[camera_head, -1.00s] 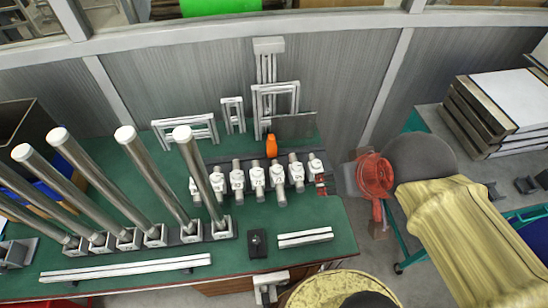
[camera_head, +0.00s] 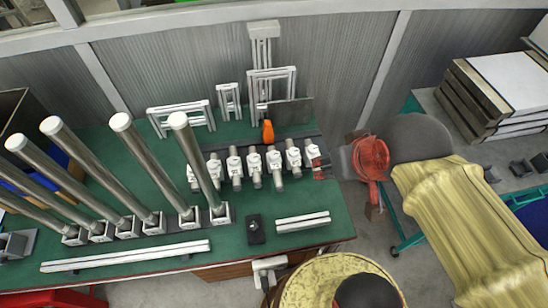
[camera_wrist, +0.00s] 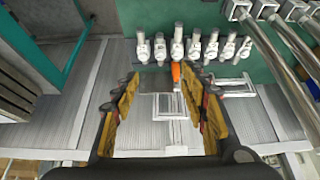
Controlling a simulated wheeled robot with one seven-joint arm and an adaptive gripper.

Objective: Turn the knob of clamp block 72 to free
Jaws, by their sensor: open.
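A row of several white clamp blocks (camera_head: 254,162) with grey cylindrical knobs stands on the green table (camera_head: 135,215). The row also shows at the top of the wrist view (camera_wrist: 194,47), seen from the opposite side. The numbers on the blocks are too small to read, so I cannot tell which one is 72, nor how its knob is set. My gripper (camera_wrist: 165,88) is open and empty in the wrist view, apart from the blocks. Its fingertips point toward the row. The head view does not show the fingers.
An orange object (camera_head: 268,131) stands close behind the row, beside a dark panel (camera_head: 291,112) and metal frames (camera_head: 272,85). Tall metal posts (camera_head: 151,165) lean over the table's left. A black box (camera_head: 255,229) and pale rails (camera_head: 303,221) lie in front. A red device (camera_head: 371,158) is at right.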

